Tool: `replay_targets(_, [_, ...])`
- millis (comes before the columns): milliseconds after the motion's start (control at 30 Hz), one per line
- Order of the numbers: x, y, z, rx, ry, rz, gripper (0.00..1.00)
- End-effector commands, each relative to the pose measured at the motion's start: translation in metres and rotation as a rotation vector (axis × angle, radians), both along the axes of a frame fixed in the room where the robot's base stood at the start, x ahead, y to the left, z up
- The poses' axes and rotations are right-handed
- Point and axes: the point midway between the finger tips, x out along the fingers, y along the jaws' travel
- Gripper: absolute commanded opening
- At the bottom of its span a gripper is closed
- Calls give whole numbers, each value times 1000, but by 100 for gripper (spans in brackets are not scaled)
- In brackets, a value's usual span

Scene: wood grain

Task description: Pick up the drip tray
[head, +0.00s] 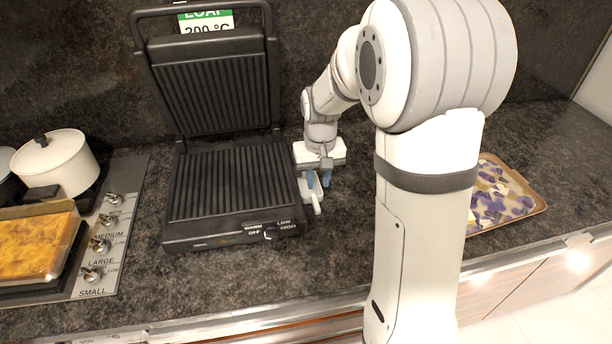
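A small white piece that looks like the drip tray (309,195) lies on the dark counter against the right side of the open grill (235,190). A narrow end of it points toward the front. My gripper (318,181) is directly over and beside it, pointing down, with its two blue fingertips apart. The left fingertip overlaps the white piece in the picture; I cannot tell whether it touches. Nothing is clearly seen held between the fingers. My gripper's body hides the back part of the piece.
The grill's ribbed lid stands raised at the back. A stove with a white pot (58,163), knobs and a golden-topped dish (38,246) is at left. A tray with purple and yellow pieces (537,204) is at right, partly behind my arm. The counter's front edge is near.

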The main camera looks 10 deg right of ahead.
Motion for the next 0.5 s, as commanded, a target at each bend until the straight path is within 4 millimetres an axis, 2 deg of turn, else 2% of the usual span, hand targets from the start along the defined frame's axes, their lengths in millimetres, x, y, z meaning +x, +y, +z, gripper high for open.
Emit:
replay_targets(33, [7,0,-8,0,11,0,25])
replay_targets(167, [15,0,-20,0,23,-1,25])
replay_targets(500, [16,1,-56,0,29,-1,25])
